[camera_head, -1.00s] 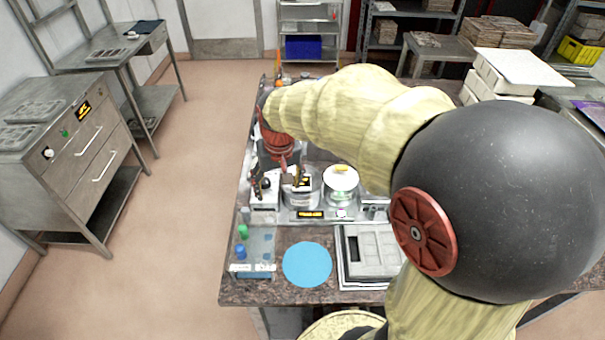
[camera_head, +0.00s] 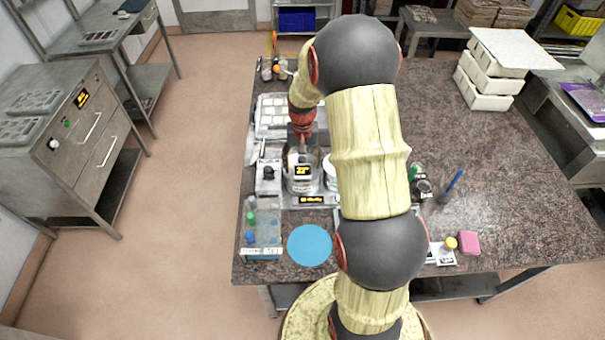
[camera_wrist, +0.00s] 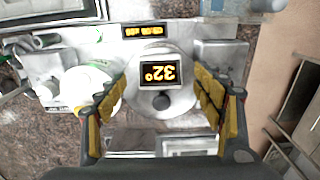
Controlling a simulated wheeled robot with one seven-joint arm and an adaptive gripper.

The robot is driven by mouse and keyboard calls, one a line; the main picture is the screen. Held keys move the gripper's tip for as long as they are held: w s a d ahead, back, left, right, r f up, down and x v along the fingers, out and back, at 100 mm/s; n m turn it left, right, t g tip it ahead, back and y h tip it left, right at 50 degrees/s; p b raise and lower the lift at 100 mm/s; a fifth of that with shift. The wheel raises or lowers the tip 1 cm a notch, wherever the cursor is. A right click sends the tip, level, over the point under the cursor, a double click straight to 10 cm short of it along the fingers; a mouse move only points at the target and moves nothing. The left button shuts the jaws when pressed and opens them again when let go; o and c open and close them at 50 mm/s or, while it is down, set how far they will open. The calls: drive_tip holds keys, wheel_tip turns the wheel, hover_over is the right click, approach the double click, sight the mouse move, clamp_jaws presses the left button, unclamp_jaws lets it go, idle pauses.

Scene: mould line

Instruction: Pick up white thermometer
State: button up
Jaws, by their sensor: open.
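The white thermometer (camera_wrist: 161,74) has a dark display reading 32° in yellow digits, upside down in the wrist view. It sits at a round silver pot (camera_wrist: 178,103); how it is fixed there I cannot tell. In the head view the thermometer (camera_head: 302,170) is on the pot at the left part of the bench. My gripper (camera_wrist: 158,84) is open, with one yellow-padded finger on either side of the pot and the thermometer between them in the picture. The fingers look clear of the thermometer. In the head view my gripper (camera_head: 301,150) is just behind the thermometer, partly hidden.
A white tub (camera_wrist: 88,85) stands close to the left finger in the wrist view. A white box with a black knob (camera_head: 268,176) stands left of the pot. A blue disc (camera_head: 310,245) and a bottle rack (camera_head: 264,235) lie in front. My arm hides part of the bench.

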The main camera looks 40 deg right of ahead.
sight(303, 171)
wheel_tip(303, 171, down, 4)
drive_tip(key=shift+s+f, duration=0.1)
drive_tip(key=shift+c, duration=0.7)
drive_tip(key=c, duration=1.1)
drive_tip(key=shift+c, duration=0.2)
